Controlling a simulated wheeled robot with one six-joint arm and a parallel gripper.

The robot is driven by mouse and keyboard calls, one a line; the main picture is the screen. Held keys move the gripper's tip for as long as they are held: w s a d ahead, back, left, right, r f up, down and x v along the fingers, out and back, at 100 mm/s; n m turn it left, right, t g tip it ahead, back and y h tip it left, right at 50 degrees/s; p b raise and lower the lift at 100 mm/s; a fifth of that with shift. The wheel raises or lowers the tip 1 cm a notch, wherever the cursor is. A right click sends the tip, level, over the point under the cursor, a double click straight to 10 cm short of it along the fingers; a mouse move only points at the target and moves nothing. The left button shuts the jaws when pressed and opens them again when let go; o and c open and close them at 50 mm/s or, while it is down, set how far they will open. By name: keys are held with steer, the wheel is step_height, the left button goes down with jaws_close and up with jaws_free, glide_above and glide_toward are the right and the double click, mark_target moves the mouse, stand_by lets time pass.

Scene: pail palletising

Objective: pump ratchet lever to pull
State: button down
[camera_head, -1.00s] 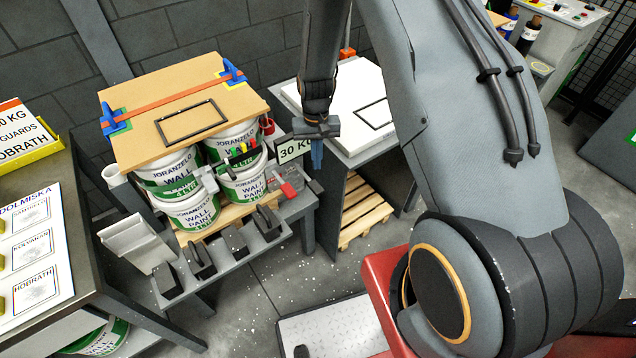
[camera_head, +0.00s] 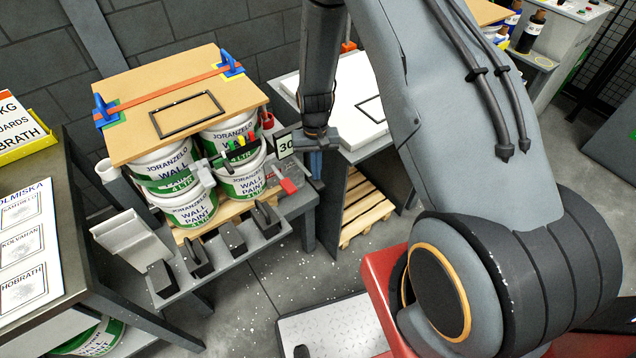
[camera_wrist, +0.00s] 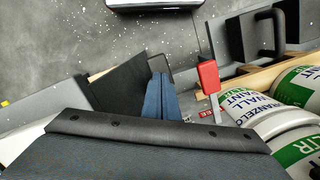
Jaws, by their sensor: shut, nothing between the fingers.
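The ratchet lever (camera_head: 287,186) has a red grip and sits at the right end of the grey stand, beside the front right pail. In the wrist view the red grip (camera_wrist: 208,76) stands up on a pale metal arm, just right of my fingers. My gripper (camera_head: 315,163) points down, to the right of and above the lever in the head view. Its blue fingers (camera_wrist: 163,97) are together and empty, apart from the lever. An orange strap (camera_head: 170,90) runs over the wooden board (camera_head: 140,135) on top of the pails. The ratchet's base is partly hidden.
Wall paint pails (camera_head: 188,208) stand under the board on a wooden pallet. Black holders (camera_head: 233,237) line the stand's front edge. A 30 sign (camera_head: 284,146) stands close left of my gripper. A white-topped table (camera_head: 352,95) is behind it.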

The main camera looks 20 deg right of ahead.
steer(key=shift+f, duration=0.25)
steer(key=shift+f+b, duration=0.95)
steer(key=shift+f, duration=0.45)
steer(key=shift+r, duration=0.1)
steer(key=shift+w, duration=0.1)
steer(key=w, duration=0.2)
steer(key=r+b, duration=0.1)
steer(key=shift+w+d, duration=0.3)
steer(key=shift+w, duration=0.1)
step_height(320, 180, up, 8)
steer(key=b, duration=0.2)
steer(key=shift+w, duration=0.4)
